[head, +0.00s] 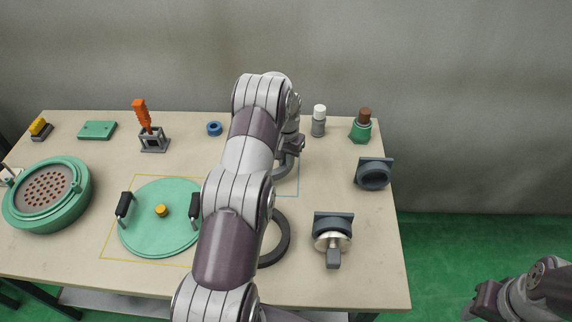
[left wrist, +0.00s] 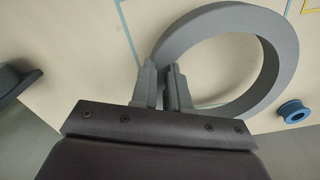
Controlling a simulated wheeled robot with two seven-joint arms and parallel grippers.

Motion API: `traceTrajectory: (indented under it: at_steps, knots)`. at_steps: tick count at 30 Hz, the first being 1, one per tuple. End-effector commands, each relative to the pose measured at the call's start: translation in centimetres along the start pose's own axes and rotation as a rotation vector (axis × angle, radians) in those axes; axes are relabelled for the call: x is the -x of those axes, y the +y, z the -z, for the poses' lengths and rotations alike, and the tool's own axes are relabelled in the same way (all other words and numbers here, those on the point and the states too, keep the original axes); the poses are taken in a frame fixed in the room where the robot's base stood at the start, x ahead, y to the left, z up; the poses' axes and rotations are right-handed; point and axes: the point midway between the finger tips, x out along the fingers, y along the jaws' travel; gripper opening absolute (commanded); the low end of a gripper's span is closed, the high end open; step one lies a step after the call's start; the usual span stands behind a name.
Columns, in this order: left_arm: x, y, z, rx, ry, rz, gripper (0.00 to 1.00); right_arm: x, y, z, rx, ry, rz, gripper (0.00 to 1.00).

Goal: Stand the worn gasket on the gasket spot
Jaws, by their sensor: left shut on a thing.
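A grey ring (left wrist: 266,60), which looks like the worn gasket, is between the fingers of my left gripper (left wrist: 164,80). The fingers are shut on one side of its rim. In the head view the left gripper (head: 297,148) is over the back middle of the table, and part of the grey ring (head: 289,172) shows below it. A thin blue outline (head: 298,188) on the table lies beside and under the ring; my arm hides much of it. I cannot tell whether the ring touches the table. My right gripper (head: 480,303) is off the table at the lower right.
A dark ring (head: 281,241) lies partly behind my arm. A green round lid (head: 160,240) with black handles lies inside a yellow outline. A green strainer housing (head: 75,205) is at left. A blue ring (head: 214,128), bottles and grey fittings (head: 374,174) stand around.

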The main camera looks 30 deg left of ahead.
Motion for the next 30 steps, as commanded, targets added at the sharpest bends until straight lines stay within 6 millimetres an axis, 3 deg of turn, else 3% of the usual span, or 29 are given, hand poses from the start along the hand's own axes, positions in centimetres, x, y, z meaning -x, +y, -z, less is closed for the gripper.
traceTrajectory:
  at_steps: [6,16,17,18,19,30]
  knots:
    - [-3.3,0.0,-0.1,0.0,-0.003,-0.001,0.0,1.1,0.0,0.1,0.0,0.0,0.0,0.43]
    - [-3.9,0.1,-0.1,0.001,-0.002,0.0,0.0,0.6,0.0,0.1,0.0,0.0,0.0,0.43]
    - [-3.8,0.1,-0.1,0.001,-0.002,-0.001,0.21,0.7,0.0,0.1,0.0,0.0,0.0,0.43]
    - [-3.7,0.1,-0.1,0.001,-0.003,-0.001,0.35,0.7,0.0,0.1,0.0,0.0,0.0,0.43]
    - [-3.7,0.1,-0.1,0.001,-0.003,-0.001,0.41,0.7,0.0,0.1,0.0,0.0,0.0,0.43]
    - [-2.9,0.0,-0.1,0.001,0.0,0.0,0.41,0.7,0.0,0.1,0.0,0.001,0.0,0.43]
